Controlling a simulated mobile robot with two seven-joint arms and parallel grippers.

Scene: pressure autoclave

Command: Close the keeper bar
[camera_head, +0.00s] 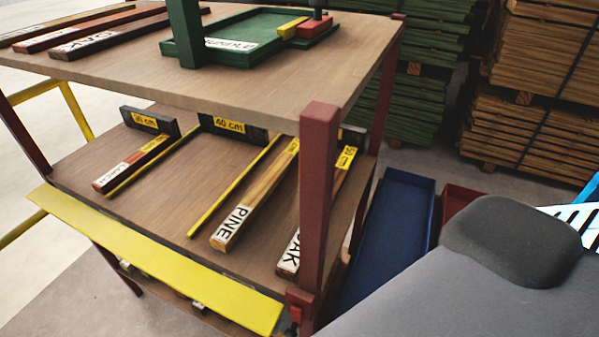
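The keeper bar, a long flat yellow bar (150,258), runs along the front edge of the middle shelf (185,200) of a rack. It lies tilted outward, below the shelf's edge, so the front of the shelf is open. Its right end is near the red front post (316,200), where a small red fitting (297,312) shows low down. Whether the bar touches this fitting I cannot tell. Neither of my grippers shows in the head view.
Boards labelled PINE (255,195) and OAK (290,256) and a shorter board (130,165) lie on the middle shelf between yellow divider strips. A green tray (205,52) sits on the top shelf. A blue bin (388,235) stands right of the rack. Lumber stacks (535,85) stand behind.

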